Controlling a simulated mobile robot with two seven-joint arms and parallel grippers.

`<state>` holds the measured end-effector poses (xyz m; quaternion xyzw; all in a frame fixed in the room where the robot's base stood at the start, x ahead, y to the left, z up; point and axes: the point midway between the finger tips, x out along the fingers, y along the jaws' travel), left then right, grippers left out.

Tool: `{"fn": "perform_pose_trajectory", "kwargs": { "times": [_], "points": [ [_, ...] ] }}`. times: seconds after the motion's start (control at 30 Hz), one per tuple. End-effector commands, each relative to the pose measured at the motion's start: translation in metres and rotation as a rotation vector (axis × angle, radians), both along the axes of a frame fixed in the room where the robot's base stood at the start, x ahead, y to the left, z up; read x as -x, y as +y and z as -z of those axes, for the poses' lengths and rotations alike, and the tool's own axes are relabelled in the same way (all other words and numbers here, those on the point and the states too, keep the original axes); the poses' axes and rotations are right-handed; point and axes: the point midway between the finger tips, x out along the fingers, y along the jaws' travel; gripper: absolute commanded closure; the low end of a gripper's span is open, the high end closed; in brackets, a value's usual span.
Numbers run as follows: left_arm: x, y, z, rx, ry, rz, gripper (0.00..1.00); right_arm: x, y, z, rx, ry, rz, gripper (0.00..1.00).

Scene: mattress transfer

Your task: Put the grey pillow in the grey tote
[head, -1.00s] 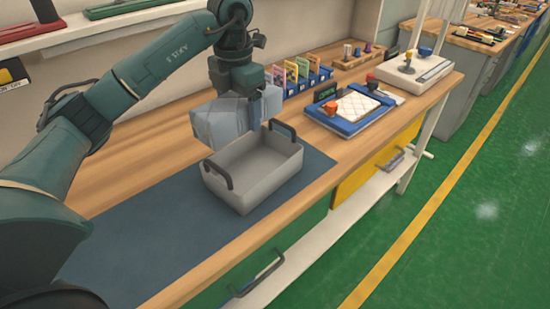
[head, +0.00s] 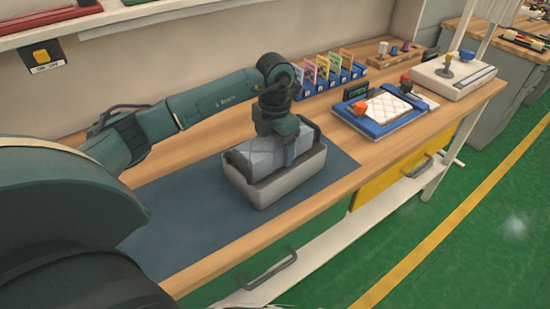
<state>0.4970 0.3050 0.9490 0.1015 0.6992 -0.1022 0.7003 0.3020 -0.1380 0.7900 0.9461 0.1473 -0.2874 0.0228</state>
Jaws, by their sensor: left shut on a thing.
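The grey tote (head: 290,186) stands on the dark blue mat on the wooden bench. The grey pillow (head: 256,152) is inside the tote, its top showing above the near rim. My left gripper (head: 288,158) points down into the tote and is shut on the pillow. Its fingertips are hidden by the pillow and the tote wall. My right gripper is not in view.
The blue mat (head: 205,222) has free room left of the tote. A blue tray with a white quilted pad (head: 388,107), a blue rack of coloured cards (head: 330,76) and a white control box (head: 452,76) stand to the right and behind. A shelf (head: 130,18) runs above.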

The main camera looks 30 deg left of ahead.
Motion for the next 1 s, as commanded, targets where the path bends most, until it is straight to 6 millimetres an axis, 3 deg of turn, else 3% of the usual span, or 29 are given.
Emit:
{"fn": "perform_pose_trajectory", "kwargs": {
  "times": [0.3,0.7,0.73,1.0],
  "points": [
    [0.001,0.0,0.041,-0.001,0.003,-0.002,0.51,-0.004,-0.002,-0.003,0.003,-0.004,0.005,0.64],
    [0.0,0.0,0.049,-0.001,0.0,0.0,0.51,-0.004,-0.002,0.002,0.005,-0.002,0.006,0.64],
    [0.0,0.0,0.047,-0.001,0.0,0.0,0.23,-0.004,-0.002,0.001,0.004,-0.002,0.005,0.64],
    [0.0,0.0,0.047,-0.001,0.001,0.0,0.04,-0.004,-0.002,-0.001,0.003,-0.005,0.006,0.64]
  ]
}}
